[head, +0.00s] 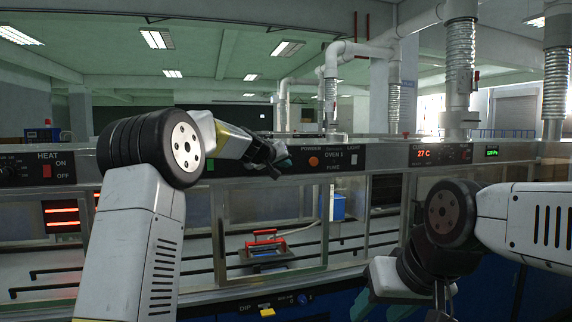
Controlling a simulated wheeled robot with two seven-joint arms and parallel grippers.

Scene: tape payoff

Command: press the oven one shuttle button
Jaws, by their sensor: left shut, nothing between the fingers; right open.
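My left gripper (283,158) is shut and empty, in front of the panel's left part, left of the orange button. It hides what lies behind it, and I cannot tell whether its tip touches the panel. My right gripper (402,308) is open and empty, low at the right, away from the panel.
A red-handled fixture (265,240) sits on rails behind the front frame. A HEAT panel (35,168) is at the left, above glowing heater bars (61,216). Right of oven one, a panel reads 27 C (424,153). A DIP panel (285,303) is below, and ducts rise behind.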

